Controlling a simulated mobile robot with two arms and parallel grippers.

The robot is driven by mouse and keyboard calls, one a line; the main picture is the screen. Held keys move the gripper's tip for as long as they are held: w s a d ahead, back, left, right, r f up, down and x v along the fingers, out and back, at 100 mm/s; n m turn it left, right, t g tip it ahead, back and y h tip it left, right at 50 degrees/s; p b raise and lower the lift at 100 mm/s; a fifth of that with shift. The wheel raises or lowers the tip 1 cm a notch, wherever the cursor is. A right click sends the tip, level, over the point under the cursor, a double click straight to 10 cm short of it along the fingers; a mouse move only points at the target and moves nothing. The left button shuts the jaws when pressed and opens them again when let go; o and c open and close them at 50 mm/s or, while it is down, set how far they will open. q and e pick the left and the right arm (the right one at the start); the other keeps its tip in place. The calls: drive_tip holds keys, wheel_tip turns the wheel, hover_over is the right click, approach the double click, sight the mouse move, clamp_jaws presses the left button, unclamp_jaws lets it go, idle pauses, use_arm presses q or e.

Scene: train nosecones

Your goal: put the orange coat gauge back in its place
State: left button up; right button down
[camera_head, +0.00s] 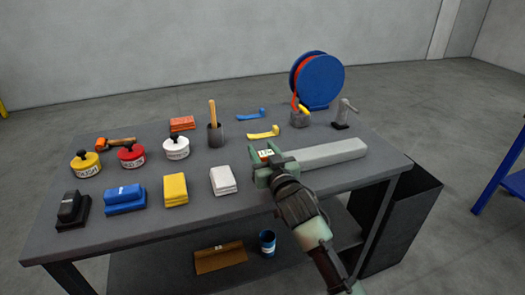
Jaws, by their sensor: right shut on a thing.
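The orange coat gauge (265,154) shows as a small device with a white display face and a little orange at its edge. It sits between the fingers of my right gripper (272,163), which is shut on it. The fingers and wrist hide most of the gauge. The gripper is over the front middle of the grey table (205,205), at the left end of a long light-grey block (325,153). I cannot tell whether the gauge touches the block or the table. My left gripper is not in view.
White pads (223,181), yellow pads (175,190), a blue block (125,199) and a black block (72,210) line the front left. Several labelled tins, including a white one (176,148), stand behind them. A blue reel (322,80) stands at the back right.

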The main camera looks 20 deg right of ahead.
drive_tip(key=shift+r, duration=0.1)
drive_tip(key=c, duration=0.8)
unclamp_jaws()
drive_tip(key=shift+s, duration=0.25)
drive_tip(key=s+p, duration=0.2)
drive_tip(key=s, duration=0.3)
drive_tip(key=s+p, duration=0.2)
drive_tip(key=s, duration=0.3)
drive_tip(key=shift+s+d, duration=0.2)
drive_tip(key=shift+s, duration=0.55)
